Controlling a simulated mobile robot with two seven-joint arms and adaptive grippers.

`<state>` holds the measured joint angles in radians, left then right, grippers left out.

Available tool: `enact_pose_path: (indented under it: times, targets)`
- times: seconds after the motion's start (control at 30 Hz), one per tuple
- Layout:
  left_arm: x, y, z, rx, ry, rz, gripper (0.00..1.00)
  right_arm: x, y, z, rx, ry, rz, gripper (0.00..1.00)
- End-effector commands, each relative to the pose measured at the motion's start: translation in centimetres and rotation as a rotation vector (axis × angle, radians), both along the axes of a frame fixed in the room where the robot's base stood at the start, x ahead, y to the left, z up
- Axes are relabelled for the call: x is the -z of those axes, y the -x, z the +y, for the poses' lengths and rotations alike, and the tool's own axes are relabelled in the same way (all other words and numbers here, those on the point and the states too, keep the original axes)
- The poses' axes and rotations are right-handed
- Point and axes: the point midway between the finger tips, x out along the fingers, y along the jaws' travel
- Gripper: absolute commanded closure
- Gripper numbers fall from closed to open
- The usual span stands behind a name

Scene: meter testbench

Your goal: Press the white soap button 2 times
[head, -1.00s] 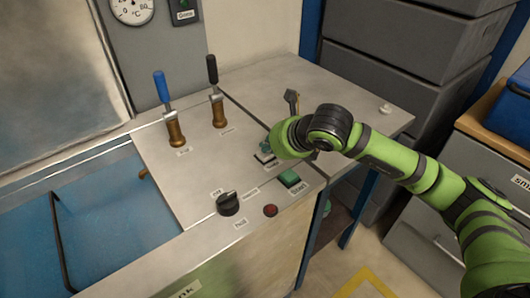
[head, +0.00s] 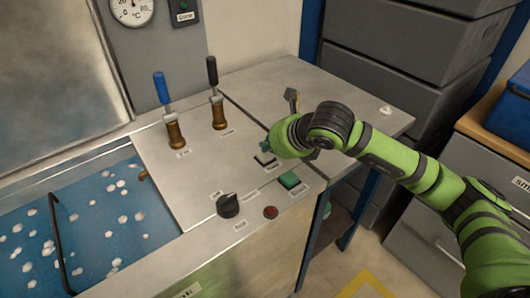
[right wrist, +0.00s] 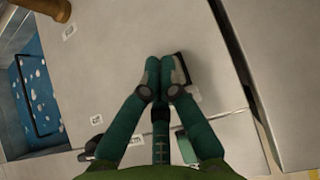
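The white soap button (head: 265,159) sits in a dark frame on the steel worktop, just below my right gripper's fingertips in the head view. My right gripper (head: 265,146) points down at it, with its wrist partly hiding the fingers. In the right wrist view the gripper (right wrist: 159,68) is shut, its fingertips together and empty. The white button (right wrist: 179,70) shows right beside them, partly covered by the right finger. Whether they touch cannot be told. The tank (head: 108,250) at the left holds blue water with white foam blobs. My left gripper is not in view.
A green start button (head: 289,180), a black knob (head: 228,205) and a red button (head: 270,212) lie nearer the front edge. A blue-handled lever (head: 166,105) and a black-handled lever (head: 216,95) stand behind to the left. Grey drawers (head: 400,90) stand behind.

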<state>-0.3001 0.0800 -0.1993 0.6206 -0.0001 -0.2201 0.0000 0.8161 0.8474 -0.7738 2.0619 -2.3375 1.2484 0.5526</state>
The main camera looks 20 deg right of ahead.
Motion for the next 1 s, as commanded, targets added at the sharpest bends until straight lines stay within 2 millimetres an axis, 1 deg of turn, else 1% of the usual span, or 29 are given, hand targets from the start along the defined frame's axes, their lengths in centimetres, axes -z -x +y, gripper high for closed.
enact_pose_path:
  times: [0.03, 0.1, 0.47, 0.57, 0.9, 1.0]
  targets:
    - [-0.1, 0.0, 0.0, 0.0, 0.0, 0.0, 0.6, -0.4, 0.0, 0.0, -0.001, 0.0, -0.002, 1.0]
    - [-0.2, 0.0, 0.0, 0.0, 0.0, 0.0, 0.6, -0.6, 0.0, 0.0, -0.001, 0.0, -0.002, 1.0]
    - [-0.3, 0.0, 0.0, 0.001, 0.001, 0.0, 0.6, -0.8, 0.0, 0.0, 0.001, 0.0, -0.003, 1.0]
    - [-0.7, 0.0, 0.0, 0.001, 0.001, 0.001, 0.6, -1.5, -0.1, 0.0, 0.001, -0.001, -0.004, 1.0]
    - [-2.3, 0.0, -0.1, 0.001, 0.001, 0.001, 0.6, -5.0, -0.1, 0.0, 0.0, -0.002, -0.004, 1.0]
    - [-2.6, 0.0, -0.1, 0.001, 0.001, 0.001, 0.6, -5.6, 0.0, 0.0, 0.0, -0.001, -0.003, 1.0]
